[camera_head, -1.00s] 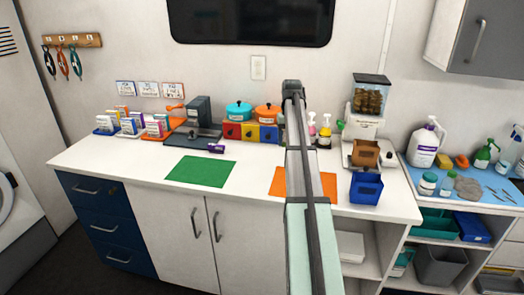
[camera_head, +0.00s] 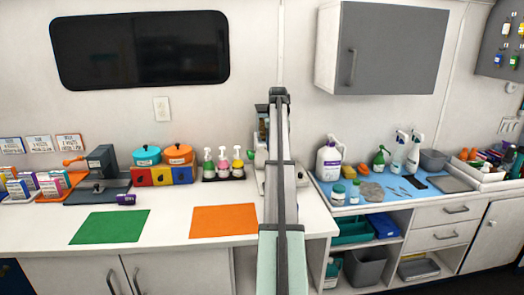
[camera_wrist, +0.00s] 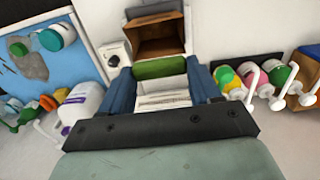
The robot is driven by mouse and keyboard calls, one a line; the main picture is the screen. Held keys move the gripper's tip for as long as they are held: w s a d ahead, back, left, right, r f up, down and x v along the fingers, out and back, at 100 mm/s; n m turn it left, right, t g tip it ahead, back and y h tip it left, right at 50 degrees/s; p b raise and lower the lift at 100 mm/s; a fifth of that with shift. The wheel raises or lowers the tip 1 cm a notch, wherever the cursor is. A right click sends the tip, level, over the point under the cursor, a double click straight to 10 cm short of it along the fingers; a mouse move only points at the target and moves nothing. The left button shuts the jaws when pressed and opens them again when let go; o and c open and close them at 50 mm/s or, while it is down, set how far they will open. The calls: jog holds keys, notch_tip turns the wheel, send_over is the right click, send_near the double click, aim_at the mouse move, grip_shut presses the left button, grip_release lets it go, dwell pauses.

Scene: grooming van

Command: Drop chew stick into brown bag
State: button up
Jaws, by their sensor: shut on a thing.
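A green chew stick (camera_wrist: 160,67) lies crosswise between the fingertips of my gripper (camera_wrist: 160,72) in the wrist view. My gripper is shut on it. The brown bag (camera_wrist: 154,28) is just beyond the fingertips at the top of the wrist view, its open mouth and dark inside facing the camera. The stick is in front of the bag's mouth and appears outside it; the exact gap is hard to tell.
Pump bottles (camera_head: 222,163) stand left of my arm, with an orange mat (camera_head: 224,220) and a green mat (camera_head: 110,227) on the counter. A large white jug (camera_head: 329,160) and spray bottles stand on the blue mat (camera_head: 345,200) to the right. A grey cabinet (camera_head: 385,48) hangs above.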

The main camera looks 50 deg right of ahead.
jog(key=shift+s+d, duration=0.25)
jog(key=shift+f, duration=2.65)
jog(key=o, duration=1.1)
jog(key=shift+r, duration=3.05)
